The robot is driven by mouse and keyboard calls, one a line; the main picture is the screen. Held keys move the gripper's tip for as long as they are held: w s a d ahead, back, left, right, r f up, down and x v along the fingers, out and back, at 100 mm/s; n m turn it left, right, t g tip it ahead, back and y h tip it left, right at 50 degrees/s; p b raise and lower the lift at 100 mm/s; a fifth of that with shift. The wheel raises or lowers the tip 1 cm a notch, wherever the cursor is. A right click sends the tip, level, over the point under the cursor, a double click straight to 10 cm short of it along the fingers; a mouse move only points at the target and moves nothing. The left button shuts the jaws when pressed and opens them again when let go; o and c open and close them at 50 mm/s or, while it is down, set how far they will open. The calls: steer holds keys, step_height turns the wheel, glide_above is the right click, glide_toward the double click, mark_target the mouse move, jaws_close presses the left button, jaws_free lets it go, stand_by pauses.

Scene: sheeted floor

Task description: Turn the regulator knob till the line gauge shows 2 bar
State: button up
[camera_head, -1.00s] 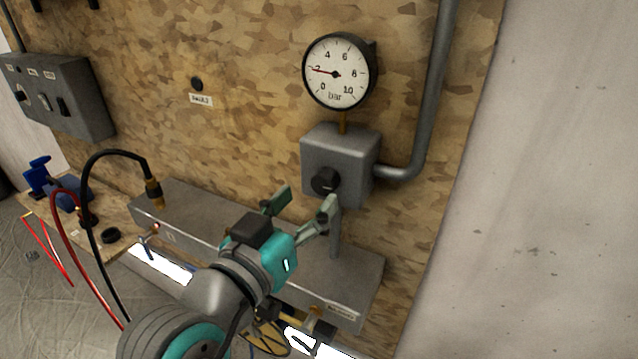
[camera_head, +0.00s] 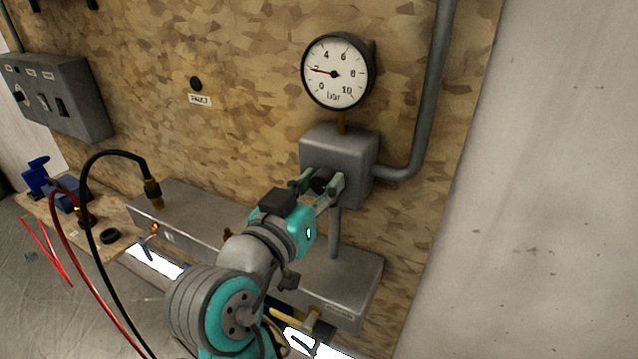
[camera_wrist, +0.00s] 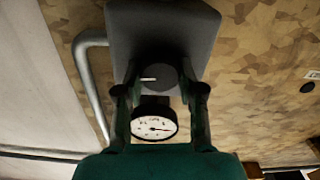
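The round line gauge (camera_head: 338,71) has a white face marked in bar, and its red needle points at about 2. Below it, the grey regulator box (camera_head: 350,155) carries a black knob (camera_head: 319,181) on its front. My gripper (camera_head: 320,183) is at the knob, with one finger on each side, and partly hides it. In the wrist view, the knob (camera_wrist: 158,78) with its white mark lies between the two open fingers of my gripper (camera_wrist: 160,90). A gap shows on both sides. The gauge (camera_wrist: 154,122) appears upside down there, partly covered.
A grey pipe (camera_head: 427,110) runs up to the right of the regulator box. A grey manifold block (camera_head: 345,287) lies below. A switch box (camera_head: 62,97) and black and red hoses (camera_head: 85,215) are at the left. The wall at right is bare.

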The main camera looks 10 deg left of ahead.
steer(key=shift+m, duration=0.9)
steer(key=o, duration=1.1)
steer(key=shift+o, duration=0.2)
steer(key=v, duration=1.2)
